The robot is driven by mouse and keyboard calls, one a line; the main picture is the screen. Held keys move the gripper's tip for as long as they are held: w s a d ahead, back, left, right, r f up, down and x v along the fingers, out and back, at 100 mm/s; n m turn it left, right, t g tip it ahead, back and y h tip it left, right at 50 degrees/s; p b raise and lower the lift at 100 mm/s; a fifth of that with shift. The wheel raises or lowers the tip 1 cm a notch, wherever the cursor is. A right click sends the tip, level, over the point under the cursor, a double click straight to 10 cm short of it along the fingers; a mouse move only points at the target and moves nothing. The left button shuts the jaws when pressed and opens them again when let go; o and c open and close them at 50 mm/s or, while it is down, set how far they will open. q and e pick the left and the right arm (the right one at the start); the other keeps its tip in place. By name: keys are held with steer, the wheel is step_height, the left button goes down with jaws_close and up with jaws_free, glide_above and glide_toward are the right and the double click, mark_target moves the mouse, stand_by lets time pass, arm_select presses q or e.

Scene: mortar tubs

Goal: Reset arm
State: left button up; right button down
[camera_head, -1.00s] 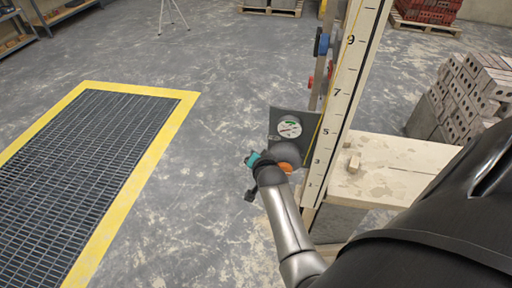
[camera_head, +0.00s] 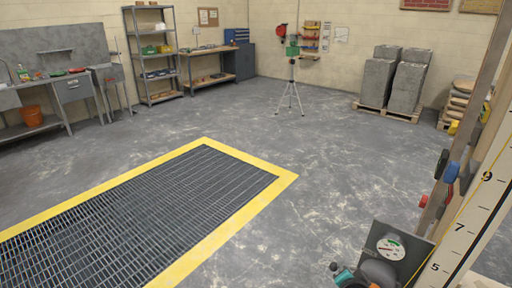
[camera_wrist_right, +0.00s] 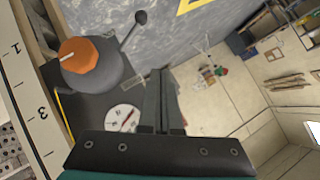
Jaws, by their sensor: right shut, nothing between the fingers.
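My right gripper (camera_head: 343,276) shows at the bottom edge of the head view, with its teal part beside a grey plate (camera_head: 412,252) that carries a round white dial (camera_head: 390,247). In the right wrist view the two dark fingers of my right gripper (camera_wrist_right: 159,75) are together with nothing between them. The white dial (camera_wrist_right: 123,119) lies just left of the fingers there, and a grey round part with an orange knob (camera_wrist_right: 79,54) is farther up left. My left gripper is not in view.
A numbered board (camera_head: 474,228) with a wooden post rises at the right, close to my right gripper. A yellow-edged floor grate (camera_head: 130,215) lies to the left. A tripod (camera_head: 290,92), shelving (camera_head: 150,55) and block stacks (camera_head: 408,82) stand at the back. The middle floor is clear.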

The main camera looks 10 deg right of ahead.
steer(key=s+a+f+n+g+y+b, duration=0.1)
steer(key=s+a+f+n, duration=0.3)
steer(key=f, duration=0.5)
steer(key=s+a+f+n+g+y+b, duration=0.2)
steer(key=s+a+f, duration=0.2)
steer(key=s+f, duration=0.3)
steer(key=s+a+f+n+g+y+b, duration=0.1)
steer(key=s+a+f+n, duration=0.3)
steer(key=f, duration=0.6)
steer(key=s+f+n+g+b, duration=0.1)
steer(key=s+f, duration=0.3)
steer(key=s, duration=0.4)
steer(key=s+a+f+n+g+b, duration=0.1)
steer(key=s+f, duration=0.3)
steer(key=s, duration=0.5)
steer(key=s+f+n+g+b, duration=0.1)
steer(key=s+f+n+g, duration=0.2)
steer(key=s, duration=0.5)
steer(key=shift+s+a+f+n+g+y, duration=0.3)
steer(key=shift+f+y, duration=0.1)
steer(key=shift+f, duration=0.45)
